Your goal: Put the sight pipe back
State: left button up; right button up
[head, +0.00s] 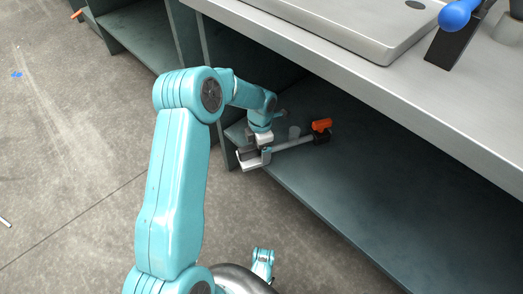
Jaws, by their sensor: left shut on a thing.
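My left gripper (256,156) reaches into the open shelf under the bench, near the shelf's front left corner. It is shut on a thin grey pipe (292,144), which looks like the sight pipe. The pipe slants up to the right from the jaws. Its far end meets a black fitting (322,138) with an orange handle (321,125); I cannot tell whether they are joined. The jaws hide the pipe's near end.
A short grey cylinder (294,131) stands on the dark shelf (345,185) just behind the pipe. The steel bench top (330,50) overhangs the shelf. A blue ball-ended lever (458,14) stands on the bench at the upper right. The shelf's right part is clear.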

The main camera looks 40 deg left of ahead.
pick_arm(q)
jog(key=shift+r, duration=0.1)
jog(key=shift+f, duration=0.2)
jog(key=o, duration=1.3)
jog(key=shift+r, duration=0.1)
notch_tip(320, 180, up, 7)
jog(key=p, duration=0.4)
jog(key=shift+r, duration=0.35)
pick_arm(e)
jog(key=shift+g, duration=0.5)
jog(key=s+r, duration=0.1)
jog(key=r, duration=0.1)
jog(key=s+r, duration=0.1)
jog(key=shift+s+a+r, duration=0.25)
jog(key=shift+s+r, duration=0.05)
jog(key=shift+s, duration=0.05)
